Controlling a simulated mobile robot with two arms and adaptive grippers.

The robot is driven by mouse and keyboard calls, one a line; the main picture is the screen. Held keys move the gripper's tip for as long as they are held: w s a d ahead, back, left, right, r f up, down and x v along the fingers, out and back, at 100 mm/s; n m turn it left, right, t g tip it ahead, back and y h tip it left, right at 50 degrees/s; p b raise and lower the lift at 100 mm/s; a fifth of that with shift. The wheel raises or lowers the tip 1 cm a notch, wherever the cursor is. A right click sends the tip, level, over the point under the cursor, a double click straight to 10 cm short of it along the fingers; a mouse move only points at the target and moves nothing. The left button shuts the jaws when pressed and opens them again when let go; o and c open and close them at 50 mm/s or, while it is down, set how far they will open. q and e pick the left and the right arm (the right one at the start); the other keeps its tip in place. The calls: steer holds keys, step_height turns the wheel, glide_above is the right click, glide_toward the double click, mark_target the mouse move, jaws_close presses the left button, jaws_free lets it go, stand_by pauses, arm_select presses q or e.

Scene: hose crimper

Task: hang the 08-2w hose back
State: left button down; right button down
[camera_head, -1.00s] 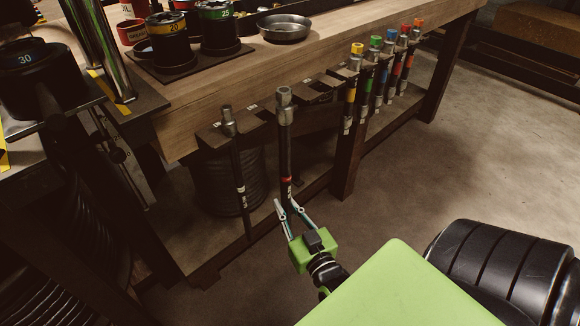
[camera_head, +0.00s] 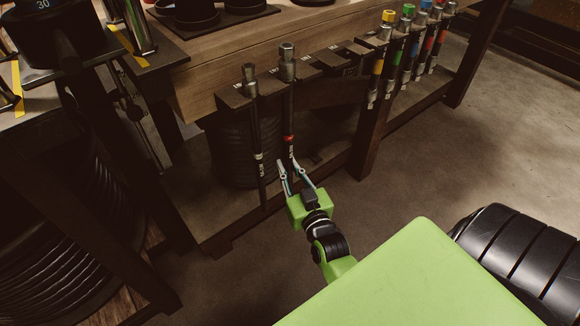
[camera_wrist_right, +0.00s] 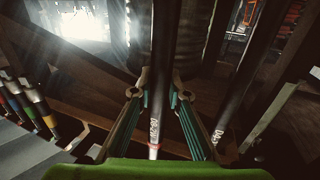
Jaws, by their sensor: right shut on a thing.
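The held hose (camera_head: 289,112) is dark, with a metal end fitting (camera_head: 287,66), a red band and a white label; I take it for the 08-2w hose. It hangs nearly upright, its fitting at the rack (camera_head: 318,66) under the bench edge, right of another hanging hose (camera_head: 259,135). I cannot tell whether the fitting rests in its slot. My right gripper (camera_head: 289,166) is shut on the hose low down, below the label. In the right wrist view the hose (camera_wrist_right: 164,60) runs between the fingers. My left gripper is out of view.
Several hoses with coloured caps, such as the yellow one (camera_head: 383,45), hang farther right on the rack. A table leg (camera_head: 369,140) stands between. A coiled hose (camera_head: 232,150) sits behind on the lower shelf. Rack places between the held hose and the yellow one look empty.

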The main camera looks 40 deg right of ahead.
steer(key=shift+r, duration=0.1)
steer(key=c, duration=1.9)
jaws_free()
steer(key=shift+f, duration=0.2)
steer(key=v, duration=1.2)
steer(key=shift+r, duration=0.1)
